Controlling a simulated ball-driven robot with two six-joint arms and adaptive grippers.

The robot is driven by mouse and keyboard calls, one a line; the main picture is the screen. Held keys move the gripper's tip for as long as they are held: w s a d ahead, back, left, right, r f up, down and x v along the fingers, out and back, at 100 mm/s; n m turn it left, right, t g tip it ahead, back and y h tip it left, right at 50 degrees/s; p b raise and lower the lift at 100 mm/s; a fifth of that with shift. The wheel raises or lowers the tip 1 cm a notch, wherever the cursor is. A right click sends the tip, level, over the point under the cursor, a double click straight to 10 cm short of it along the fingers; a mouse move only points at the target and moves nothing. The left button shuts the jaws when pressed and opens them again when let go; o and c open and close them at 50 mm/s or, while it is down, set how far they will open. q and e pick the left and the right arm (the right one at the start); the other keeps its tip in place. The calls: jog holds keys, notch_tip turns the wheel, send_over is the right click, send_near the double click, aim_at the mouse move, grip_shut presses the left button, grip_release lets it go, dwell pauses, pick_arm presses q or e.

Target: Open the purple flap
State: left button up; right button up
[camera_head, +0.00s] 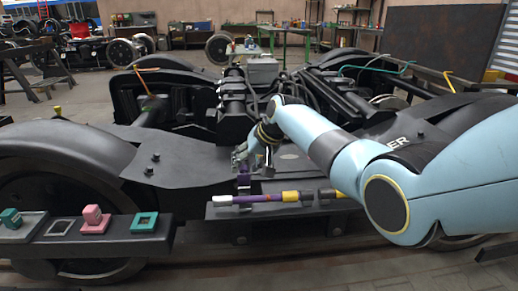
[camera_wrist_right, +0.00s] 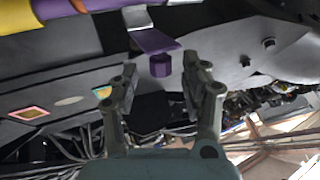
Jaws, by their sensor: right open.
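The purple flap (camera_head: 244,178) is a small plate above the front edge of the dark bogie, just behind a purple and yellow bar (camera_head: 268,197). In the right wrist view, the flap (camera_wrist_right: 155,40) has a purple faceted knob (camera_wrist_right: 160,66) at its near end and a silvery piece at its far end. My right gripper (camera_head: 246,158) is just behind the flap in the head view, partly hidden by its own wrist. In the wrist view, its fingers (camera_wrist_right: 161,75) are apart, with the knob in line between the tips. Contact cannot be told. My left gripper is not in view.
Black bogie wheels and housings surround the work area. Cables (camera_wrist_right: 85,140) hang near the gripper.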

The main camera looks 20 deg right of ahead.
jog(key=v, duration=0.9)
jog(key=shift+s+d+r, duration=0.1)
jog(key=shift+s+d, duration=0.05)
jog(key=s+d+f+m+g+h+p, duration=0.1)
jog(key=s+f+g+p, duration=0.2)
jog(key=s+f, duration=1.25)
jog(key=s+d+f+g+p, duration=0.1)
jog(key=s+f+g+p, duration=0.2)
jog(key=s+f, duration=1.3)
jog(key=s+d+f+n+h+p, duration=0.1)
jog(key=s+f, duration=0.1)
jog(key=s, duration=0.9)
jog(key=s+d+f+n+h+p, duration=0.1)
jog(key=s+d+f, duration=0.1)
jog(key=s, duration=1)
jog(key=s+d+f+n+h+p, duration=0.1)
jog(key=s+f, duration=0.1)
jog(key=s, duration=0.9)
jog(key=shift+s+d+f+n, duration=0.2)
jog(key=shift+d+n, duration=0.1)
jog(key=shift+d, duration=0.05)
